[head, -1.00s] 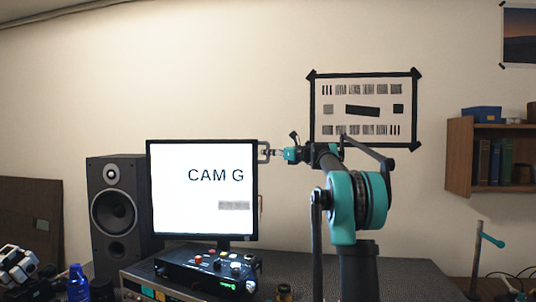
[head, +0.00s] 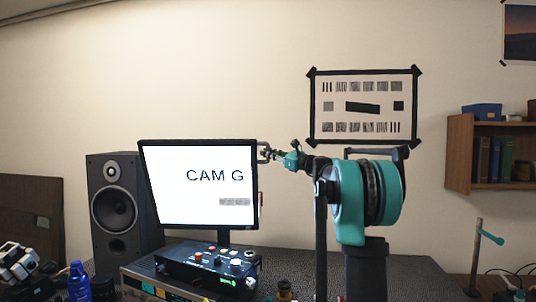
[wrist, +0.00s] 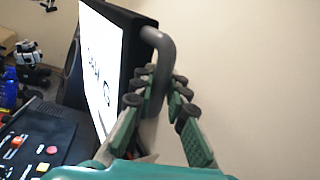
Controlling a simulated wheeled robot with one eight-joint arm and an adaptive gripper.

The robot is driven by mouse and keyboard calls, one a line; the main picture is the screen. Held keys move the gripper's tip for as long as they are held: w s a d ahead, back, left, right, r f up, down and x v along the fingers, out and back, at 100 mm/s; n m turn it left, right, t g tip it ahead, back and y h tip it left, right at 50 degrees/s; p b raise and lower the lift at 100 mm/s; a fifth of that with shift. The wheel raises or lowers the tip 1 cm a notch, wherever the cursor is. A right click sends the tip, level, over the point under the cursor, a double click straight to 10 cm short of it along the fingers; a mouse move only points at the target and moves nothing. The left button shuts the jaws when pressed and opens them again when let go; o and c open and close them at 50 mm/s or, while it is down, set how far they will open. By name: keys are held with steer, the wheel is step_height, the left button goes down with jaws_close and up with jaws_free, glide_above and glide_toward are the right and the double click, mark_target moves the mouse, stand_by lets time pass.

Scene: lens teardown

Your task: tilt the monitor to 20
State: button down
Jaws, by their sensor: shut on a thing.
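The monitor (head: 195,190) stands on the bench with a lit white screen that reads "CAM G" and a grey patch below the letters. Its frame is black and leans, with the top edge looking wider than the bottom. A grey bar handle (wrist: 162,70) sticks out from its right side. My gripper (head: 268,152) is at the upper right edge of the monitor. In the wrist view my gripper (wrist: 160,97) has its green-padded fingers on both sides of the handle, shut on it. I see no readable tilt scale.
A black control box (head: 205,268) with several coloured knobs and a green display sits in front of the monitor. A dark speaker (head: 113,205) stands to the left. A blue bottle (head: 78,282) is at front left. A framed chart (head: 363,106) hangs on the wall behind.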

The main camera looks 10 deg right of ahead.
steer(key=c, duration=1.5)
jaws_free()
steer(key=shift+d, duration=0.1)
steer(key=v, duration=1.2)
steer(key=shift+f, duration=0.1)
